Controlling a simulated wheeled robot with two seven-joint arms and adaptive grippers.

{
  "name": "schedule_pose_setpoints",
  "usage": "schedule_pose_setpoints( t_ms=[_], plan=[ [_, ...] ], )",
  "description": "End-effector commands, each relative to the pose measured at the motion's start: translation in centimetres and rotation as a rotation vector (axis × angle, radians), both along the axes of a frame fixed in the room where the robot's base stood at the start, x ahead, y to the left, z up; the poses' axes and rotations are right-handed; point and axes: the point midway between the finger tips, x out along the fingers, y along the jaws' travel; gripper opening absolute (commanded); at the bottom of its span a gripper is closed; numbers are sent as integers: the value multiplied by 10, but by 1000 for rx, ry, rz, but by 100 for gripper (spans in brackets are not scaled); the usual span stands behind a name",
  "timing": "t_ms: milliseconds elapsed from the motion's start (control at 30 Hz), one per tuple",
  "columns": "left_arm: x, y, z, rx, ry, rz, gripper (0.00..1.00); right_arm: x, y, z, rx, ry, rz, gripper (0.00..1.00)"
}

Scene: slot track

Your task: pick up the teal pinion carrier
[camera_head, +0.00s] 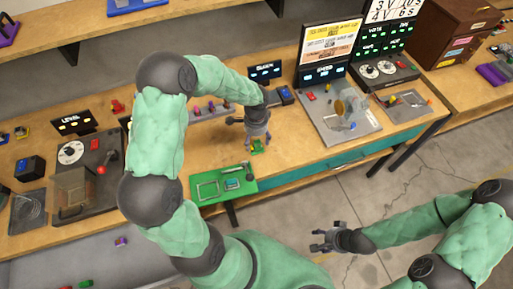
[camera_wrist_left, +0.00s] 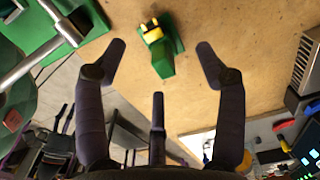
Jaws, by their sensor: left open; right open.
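A small dark green block with a yellow top (camera_wrist_left: 160,58) lies on the wooden bench in the left wrist view, on a flat green base. It is green rather than clearly teal, so I cannot be sure it is the pinion carrier. In the head view it shows as a small green piece (camera_head: 257,148) under my left gripper (camera_head: 257,137). My left gripper is open, pointing down, its fingers spread on both sides of the block and apart from it. My right gripper (camera_head: 322,243) is open and empty, out over the floor in front of the bench.
A grey panel (camera_head: 345,125) stands to the right. Bare wood (camera_head: 290,150) lies between.

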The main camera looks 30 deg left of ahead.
Motion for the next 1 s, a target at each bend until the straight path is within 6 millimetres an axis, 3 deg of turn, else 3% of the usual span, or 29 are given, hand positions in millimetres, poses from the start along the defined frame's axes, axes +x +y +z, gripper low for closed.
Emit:
schedule_pose_setpoints(
  t_ms=[400,667,767,933,1000],
  plan=[
    [-1,2,-48,0,1,0,71,0,0,-12,0,0,0,56],
    [0,3,-51,0,-1,1,71,0,0,-11,0,0,0,56],
    [0,3,-51,0,-1,1,48,0,0,-11,0,0,0,56],
    [-1,2,-51,0,0,1,0,0,0,-11,0,0,0,56],
    [-1,2,-51,-1,1,1,0,0,0,-11,0,0,0,56]
  ],
)
